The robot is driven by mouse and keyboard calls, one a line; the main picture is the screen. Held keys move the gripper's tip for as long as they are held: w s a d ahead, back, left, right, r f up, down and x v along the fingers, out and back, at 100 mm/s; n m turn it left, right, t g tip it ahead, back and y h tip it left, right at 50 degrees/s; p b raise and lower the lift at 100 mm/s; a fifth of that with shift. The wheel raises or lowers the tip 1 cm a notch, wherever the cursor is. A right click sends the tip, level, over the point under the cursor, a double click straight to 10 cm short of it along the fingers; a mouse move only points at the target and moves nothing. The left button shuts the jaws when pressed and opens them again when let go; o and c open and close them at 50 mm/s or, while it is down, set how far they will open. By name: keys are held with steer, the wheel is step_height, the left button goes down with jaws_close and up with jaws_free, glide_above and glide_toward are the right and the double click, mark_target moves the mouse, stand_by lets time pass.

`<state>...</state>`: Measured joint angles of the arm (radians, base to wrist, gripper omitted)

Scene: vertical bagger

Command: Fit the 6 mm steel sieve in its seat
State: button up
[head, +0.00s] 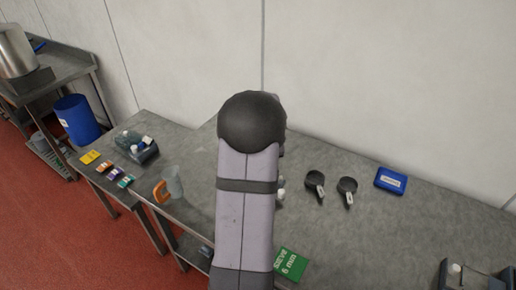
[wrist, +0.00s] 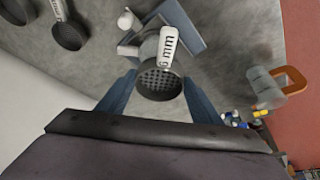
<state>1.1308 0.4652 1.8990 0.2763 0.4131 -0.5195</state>
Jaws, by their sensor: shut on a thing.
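In the wrist view my gripper (wrist: 158,79) is shut on the 6 mm sieve, with a blue finger on each side of it. The sieve (wrist: 157,84) is a dark round cup with a perforated face, and its white tag (wrist: 168,46) reads "mm". Beyond it is a blue-grey angular frame (wrist: 189,29) with white knobs (wrist: 126,19), possibly the seat. I cannot tell whether the sieve touches this frame. In the head view my arm hides the gripper and the held sieve. A green card (head: 290,264) reading "6 mm" lies on the table.
Two other dark sieves (head: 315,184) (head: 347,187) with tags lie right of my arm, near a blue box (head: 391,180). A clear jug with an orange handle (head: 174,184) stands left. A dark fixture (head: 476,278) is at the lower right. The table between is clear.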

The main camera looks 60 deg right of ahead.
steer(key=shift+w+d+r+m, duration=0.15)
steer(key=shift+d, duration=0.45)
steer(key=shift+w+d+r+m, duration=0.1)
steer(key=shift+w+d+m, duration=0.05)
steer(key=shift+d, duration=0.45)
steer(key=shift+f, duration=0.1)
steer(key=shift+f+b, duration=2.65)
steer(key=shift+f, duration=0.75)
steer(key=shift+f+b, duration=0.15)
steer(key=shift+b, duration=0.2)
steer(key=shift+f, duration=0.15)
steer(key=shift+f+b, duration=0.7)
steer(key=shift+b, duration=0.05)
